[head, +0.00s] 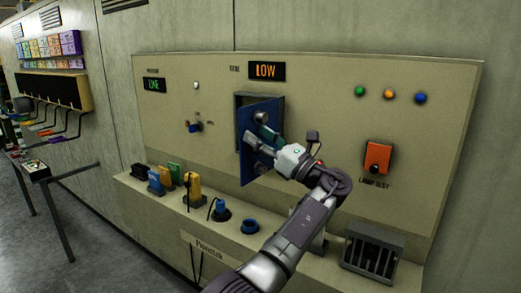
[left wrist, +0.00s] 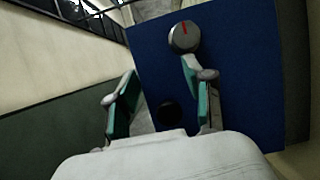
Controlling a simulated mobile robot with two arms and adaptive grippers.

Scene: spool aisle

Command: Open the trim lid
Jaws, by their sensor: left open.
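The trim lid is a blue panel (head: 246,121) in the middle of the beige console in the head view. It stands partly swung out from its dark recess frame (head: 241,98), its left edge outward. In the left wrist view the blue panel (left wrist: 240,80) bears a grey round knob (left wrist: 183,37) with a red mark and a dark round spot (left wrist: 168,114). My left gripper (head: 257,137) is open at the lid. In the wrist view, one finger of the gripper (left wrist: 163,100) is beside the lid's left edge, the other in front of its face. Contact cannot be told.
Above the lid is a display reading LOW (head: 265,71). An orange lamp-test switch (head: 377,157) and a vented box (head: 372,252) are to the right. Several coloured plugs (head: 175,174) stand on the ledge at left. A small knob (head: 194,127) is left of the lid.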

